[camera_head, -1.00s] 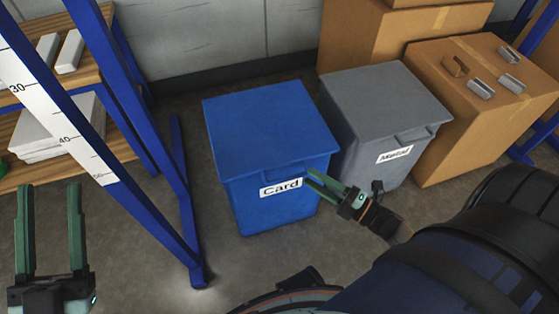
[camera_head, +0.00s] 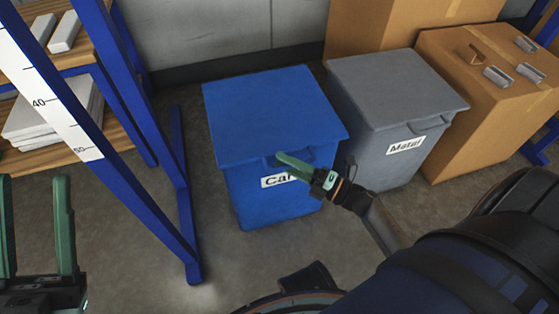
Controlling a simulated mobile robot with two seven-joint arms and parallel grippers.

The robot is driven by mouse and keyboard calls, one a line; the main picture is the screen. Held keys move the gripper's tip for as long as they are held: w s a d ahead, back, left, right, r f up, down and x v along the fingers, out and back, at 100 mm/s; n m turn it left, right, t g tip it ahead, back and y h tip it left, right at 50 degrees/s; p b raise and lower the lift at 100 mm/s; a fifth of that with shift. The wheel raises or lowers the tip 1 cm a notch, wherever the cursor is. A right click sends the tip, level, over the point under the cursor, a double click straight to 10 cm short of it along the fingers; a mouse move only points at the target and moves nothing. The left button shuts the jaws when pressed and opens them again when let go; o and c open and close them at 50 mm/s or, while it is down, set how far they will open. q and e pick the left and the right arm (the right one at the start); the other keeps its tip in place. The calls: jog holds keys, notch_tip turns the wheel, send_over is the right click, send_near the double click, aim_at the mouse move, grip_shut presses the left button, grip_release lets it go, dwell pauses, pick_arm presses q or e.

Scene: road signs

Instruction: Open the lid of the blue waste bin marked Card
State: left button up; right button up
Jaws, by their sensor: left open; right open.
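The blue waste bin (camera_head: 245,195) stands on the floor near the middle of the head view, with a white label reading "Card", partly covered by my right gripper. Its blue lid (camera_head: 270,110) is shut and has a small handle lip at the front edge. My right gripper (camera_head: 282,160) is open, its green fingers at the front edge of the lid beside the handle. I cannot tell whether they touch it. My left gripper (camera_head: 35,205) is open and empty at the lower left, away from the bin.
A grey bin (camera_head: 395,110) marked "Metal" stands close on the right of the blue bin. Cardboard boxes (camera_head: 480,130) stand further right, with small metal pieces on top. A blue-framed shelf rack (camera_head: 150,130) is on the left. Floor is clear in front of the blue bin.

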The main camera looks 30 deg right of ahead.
jog(key=shift+x, duration=1.05)
jog(key=c, duration=0.7)
grip_shut()
jog(key=shift+r, duration=0.2)
